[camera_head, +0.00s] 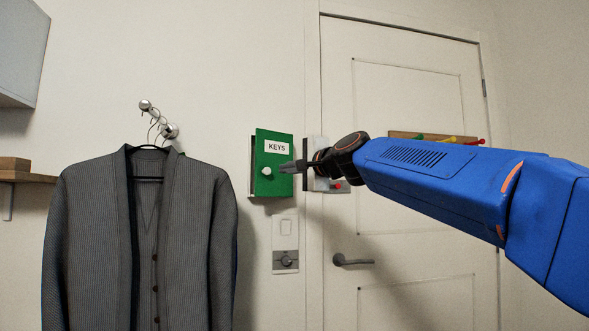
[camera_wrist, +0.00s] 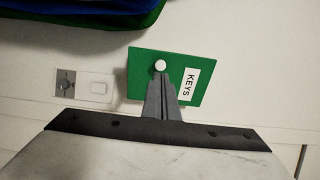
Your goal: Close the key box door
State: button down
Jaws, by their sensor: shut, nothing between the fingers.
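The key box door (camera_head: 273,150) is a green panel with a white KEYS label and a round white knob (camera_head: 267,171). It hangs on the wall between the cardigan and the white door. The panel looks slightly tilted out from the box's edge behind it; how far it stands open is hard to tell. My gripper (camera_head: 284,167) is shut and empty, its fingertips in front of the door just right of the knob. In the wrist view the door (camera_wrist: 145,85) lies beyond my gripper (camera_wrist: 161,75), and the tips overlap it by the knob (camera_wrist: 160,66). Contact is unclear.
A grey cardigan (camera_head: 200,220) hangs from wall hooks at left. A switch panel (camera_head: 285,243) is below the box. A white door (camera_head: 400,230) with a dark handle and a rack with coloured pegs (camera_head: 433,138) are at right, partly behind my arm.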

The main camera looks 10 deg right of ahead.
aim_at(256, 172)
jog(key=x, duration=0.8)
jog(key=shift+a, duration=0.1)
jog(key=shift+w+a, duration=0.55)
jog(key=shift+a, duration=0.2)
jog(key=shift+w+a, duration=0.9)
jog(key=shift+x, duration=1.4)
jog(key=shift+a, duration=0.2)
jog(key=shift+s, duration=0.15)
